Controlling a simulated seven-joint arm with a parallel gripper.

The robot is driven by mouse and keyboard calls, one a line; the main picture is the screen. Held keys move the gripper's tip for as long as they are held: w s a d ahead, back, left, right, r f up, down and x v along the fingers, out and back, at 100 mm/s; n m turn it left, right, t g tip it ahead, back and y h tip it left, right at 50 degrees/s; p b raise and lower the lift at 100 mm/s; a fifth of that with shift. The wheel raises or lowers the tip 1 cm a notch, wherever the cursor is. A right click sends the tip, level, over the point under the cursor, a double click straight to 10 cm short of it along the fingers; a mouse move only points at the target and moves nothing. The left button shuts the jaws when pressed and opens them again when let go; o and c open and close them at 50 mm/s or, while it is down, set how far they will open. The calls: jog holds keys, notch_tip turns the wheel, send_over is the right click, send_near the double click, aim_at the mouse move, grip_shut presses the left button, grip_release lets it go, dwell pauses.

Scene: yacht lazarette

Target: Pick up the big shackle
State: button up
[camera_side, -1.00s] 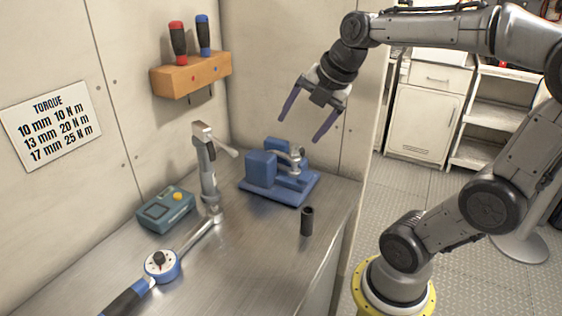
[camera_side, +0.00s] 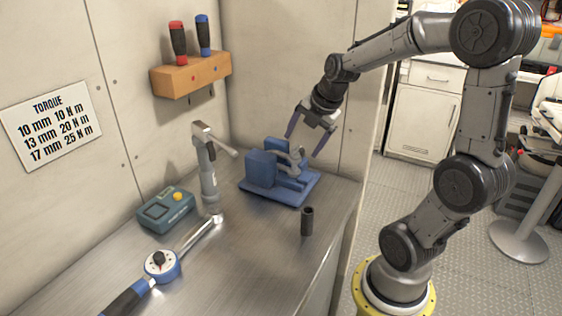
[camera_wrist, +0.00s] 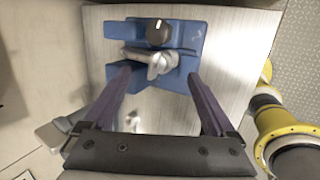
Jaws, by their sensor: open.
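I cannot pick out a shackle with certainty. A bent grey metal piece (camera_side: 297,158) sits in a blue vise-like fixture (camera_side: 290,196) at the far end of the bench. In the wrist view the grey piece (camera_wrist: 158,66) lies across the blue fixture (camera_wrist: 187,30), beside a dark round knob. My gripper (camera_side: 304,145) is open and empty, pointing down just above the fixture. In the wrist view its two fingers (camera_wrist: 158,75) stand apart, one on either side of the grey piece. They seem to be above it, not touching.
A short dark socket (camera_side: 307,221) stands upright near the bench's front edge. An upright grey tool (camera_side: 208,170), a teal box with a yellow knob (camera_side: 166,210) and a blue torque wrench (camera_side: 163,266) lie to the left. A wooden rack (camera_side: 190,76) holds two screwdrivers on the wall.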

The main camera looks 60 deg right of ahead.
aim_at(297, 153)
jog(key=shift+x, duration=2.65)
grip_shut()
jog(key=shift+d, duration=0.1)
